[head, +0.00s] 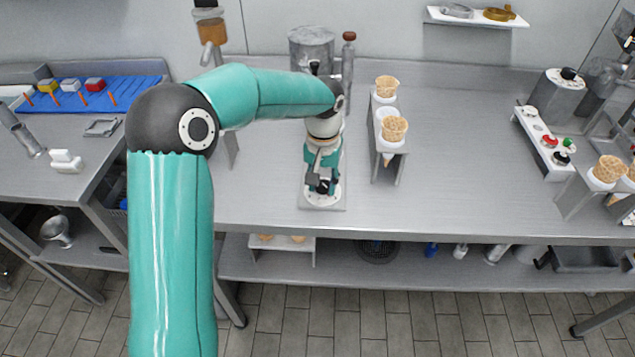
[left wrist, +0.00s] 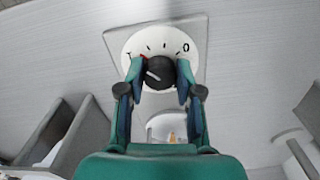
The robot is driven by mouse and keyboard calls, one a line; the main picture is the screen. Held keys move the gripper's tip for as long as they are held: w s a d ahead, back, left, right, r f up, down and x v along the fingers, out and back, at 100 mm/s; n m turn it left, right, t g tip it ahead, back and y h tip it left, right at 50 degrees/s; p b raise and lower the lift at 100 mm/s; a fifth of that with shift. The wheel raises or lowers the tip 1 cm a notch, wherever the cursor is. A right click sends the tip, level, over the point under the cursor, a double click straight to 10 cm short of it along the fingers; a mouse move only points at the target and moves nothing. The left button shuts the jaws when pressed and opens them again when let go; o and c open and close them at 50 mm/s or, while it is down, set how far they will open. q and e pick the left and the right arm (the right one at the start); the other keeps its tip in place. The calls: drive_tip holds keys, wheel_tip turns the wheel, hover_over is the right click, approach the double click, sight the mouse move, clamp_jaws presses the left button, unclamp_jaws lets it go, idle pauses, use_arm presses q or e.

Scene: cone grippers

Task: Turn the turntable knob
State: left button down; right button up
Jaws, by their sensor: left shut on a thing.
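The turntable knob is a small black round knob (left wrist: 159,75) on a white dial (left wrist: 172,46) with black tick marks, a 0 at its upper right and a red mark at its upper left. A short white line on the knob points to the left and slightly up in the left wrist view. My left gripper (left wrist: 159,67) is shut on the knob, with one green finger at each side. In the head view my left gripper (head: 321,184) reaches down over the dial (head: 331,194), at the front of a grey plate. The arm hides part of the turntable. My right gripper is not in view.
Just right of the turntable stands a metal rack (head: 389,158) with waffle cones (head: 394,128). A grey cylinder (head: 311,48) stands behind.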

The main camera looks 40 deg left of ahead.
sight(322, 184)
use_arm(q)
drive_tip(key=shift+w+n+b, duration=0.1)
drive_tip(key=shift+n+b, duration=0.25)
drive_tip(key=shift+n, duration=1.35)
drive_tip(key=shift+a+r, duration=0.1)
drive_tip(key=c, duration=0.8)
unclamp_jaws()
drive_tip(key=shift+o, duration=0.2)
wheel_tip(322, 184, up, 12)
drive_tip(key=shift+f, duration=0.2)
